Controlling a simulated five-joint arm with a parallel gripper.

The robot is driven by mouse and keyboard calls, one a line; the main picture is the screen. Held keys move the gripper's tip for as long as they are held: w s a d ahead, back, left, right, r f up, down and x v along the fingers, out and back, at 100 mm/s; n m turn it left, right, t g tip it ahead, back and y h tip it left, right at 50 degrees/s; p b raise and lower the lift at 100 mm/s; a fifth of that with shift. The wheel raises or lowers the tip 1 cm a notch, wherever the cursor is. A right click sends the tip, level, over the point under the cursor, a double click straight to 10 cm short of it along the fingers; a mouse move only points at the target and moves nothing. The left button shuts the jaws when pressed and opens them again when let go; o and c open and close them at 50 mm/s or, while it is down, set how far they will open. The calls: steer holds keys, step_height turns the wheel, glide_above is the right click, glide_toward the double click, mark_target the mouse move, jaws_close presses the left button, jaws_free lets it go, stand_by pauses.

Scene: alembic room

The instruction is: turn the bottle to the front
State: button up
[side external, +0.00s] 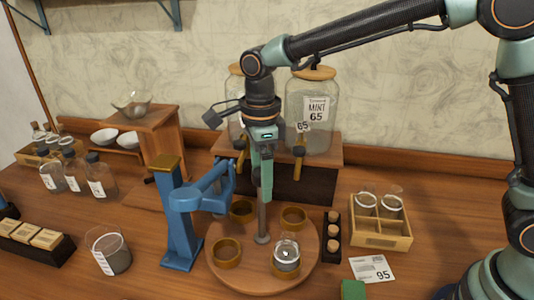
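A round wooden turntable (236,278) carries several brass ring holders and a grey upright post (262,222) at its middle. A small clear bottle (286,254) stands upright in the front-right holder (287,270). The other holders, at the back left (243,210), back right (294,217) and front left (226,251), look empty. My gripper (264,197) points down over the middle of the turntable, at the upper part of the post. I cannot tell whether its fingers touch the post or how far apart they are. The bottle is below and to the right of it, apart from it.
A blue stand with an arm (182,215) is close at the turntable's left. A slim dark rack of corks (332,238) and a wooden crate with glassware (378,240) stand at the right. Large jars (312,110) are behind. A beaker (108,250) stands at the left.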

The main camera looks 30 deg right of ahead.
steer(key=shift+o, duration=0.5)
steer(key=shift+r, duration=0.1)
steer(key=shift+r, duration=3.45)
